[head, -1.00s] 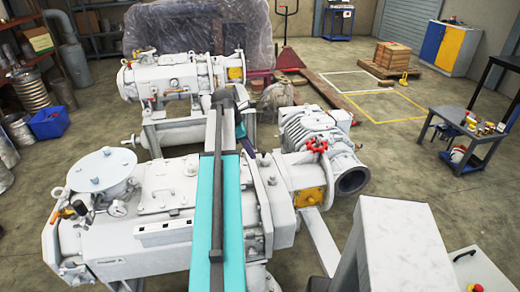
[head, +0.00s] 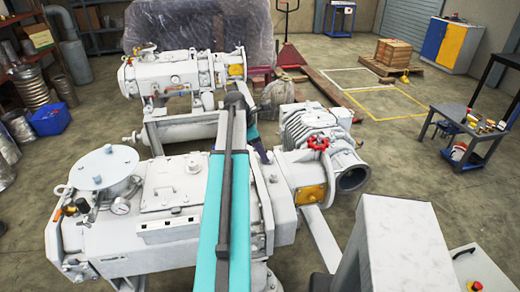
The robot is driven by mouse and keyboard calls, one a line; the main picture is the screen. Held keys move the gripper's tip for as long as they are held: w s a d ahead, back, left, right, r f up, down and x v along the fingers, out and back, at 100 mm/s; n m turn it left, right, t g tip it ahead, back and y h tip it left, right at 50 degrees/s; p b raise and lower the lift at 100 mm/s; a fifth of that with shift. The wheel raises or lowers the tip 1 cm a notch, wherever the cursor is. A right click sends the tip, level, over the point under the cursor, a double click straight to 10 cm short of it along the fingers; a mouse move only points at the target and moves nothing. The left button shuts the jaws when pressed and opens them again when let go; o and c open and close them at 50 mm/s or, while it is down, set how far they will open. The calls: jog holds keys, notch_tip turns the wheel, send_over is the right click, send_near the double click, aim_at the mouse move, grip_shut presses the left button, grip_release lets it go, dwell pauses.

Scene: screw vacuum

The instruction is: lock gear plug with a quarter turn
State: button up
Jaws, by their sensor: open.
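The large white screw vacuum pump (head: 110,235) stands in the foreground, with a round flanged lid, a gauge and a flat box-like housing on top. I cannot make out the gear plug; it is too small to tell or hidden behind my arm. My teal and dark grey arm reaches forward across the right part of the pump housing. Its far end drops behind the pump near the middle of the picture. My gripper is hidden there, so its relation to the plug does not show.
A ribbed white blower with a red handwheel (head: 317,142) and an open round port joins the pump's right side. A second white pump (head: 180,75) stands behind. A work table (head: 470,135) with small items is at right. Open floor lies between.

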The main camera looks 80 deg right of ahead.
aim_at(273, 173)
jog(key=shift+p+x, duration=1.75)
jog(key=shift+x, duration=4.3)
jog(key=shift+c, duration=0.4)
grip_shut()
